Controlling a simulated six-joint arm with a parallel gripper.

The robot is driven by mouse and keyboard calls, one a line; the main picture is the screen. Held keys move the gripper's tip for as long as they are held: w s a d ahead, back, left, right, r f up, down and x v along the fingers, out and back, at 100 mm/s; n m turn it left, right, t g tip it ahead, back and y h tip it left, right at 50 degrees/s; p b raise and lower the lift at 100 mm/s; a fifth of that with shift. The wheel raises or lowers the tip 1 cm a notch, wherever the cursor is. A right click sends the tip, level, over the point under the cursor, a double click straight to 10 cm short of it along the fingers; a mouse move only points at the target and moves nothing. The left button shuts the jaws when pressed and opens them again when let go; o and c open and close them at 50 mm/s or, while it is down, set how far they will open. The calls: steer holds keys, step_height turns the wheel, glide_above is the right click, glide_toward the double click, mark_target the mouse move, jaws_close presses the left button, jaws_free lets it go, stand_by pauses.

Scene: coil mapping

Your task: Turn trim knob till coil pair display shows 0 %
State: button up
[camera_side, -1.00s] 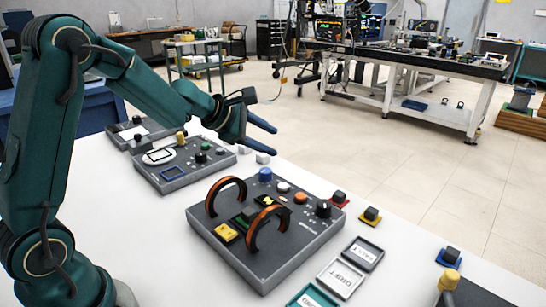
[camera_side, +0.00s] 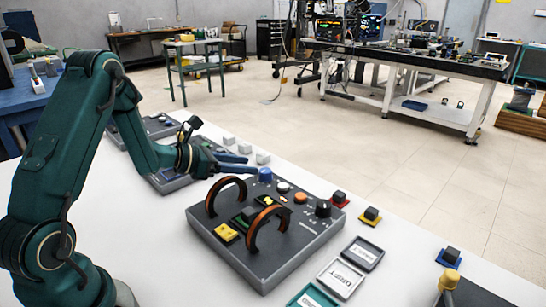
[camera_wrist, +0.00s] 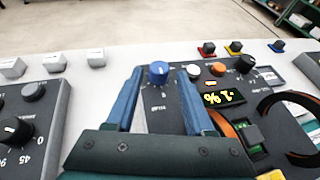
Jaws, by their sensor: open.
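The blue trim knob (camera_side: 265,175) stands on the dark grey coil panel (camera_side: 290,262), at its far edge beyond two copper-coloured coils (camera_side: 268,228). In the wrist view the blue knob (camera_wrist: 158,73) shows upright between my fingertips, with a gap on both sides. The lit yellow display (camera_wrist: 218,97) is to its right and appears upside down; it seems to read -1 %. My gripper (camera_side: 254,165) is open and empty, its blue fingers reaching toward the knob from the left in the side view. The fingers also show in the wrist view (camera_wrist: 160,76). I cannot tell whether the tips are level with the knob.
A white knob (camera_wrist: 193,71), an orange knob (camera_wrist: 217,69) and a black knob (camera_wrist: 245,64) stand right of my right finger. Small white blocks (camera_side: 263,158) sit behind the gripper. Another grey panel (camera_side: 172,183) lies under the arm. Labelled trays (camera_side: 340,278) lie at front right.

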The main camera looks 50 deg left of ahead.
mark_target(264, 170)
steer(key=shift+w+d+f, duration=0.1)
steer(key=shift+w+f, duration=0.1)
steer(key=shift+f, duration=0.4)
steer(key=shift+x, duration=2.3)
jaws_close()
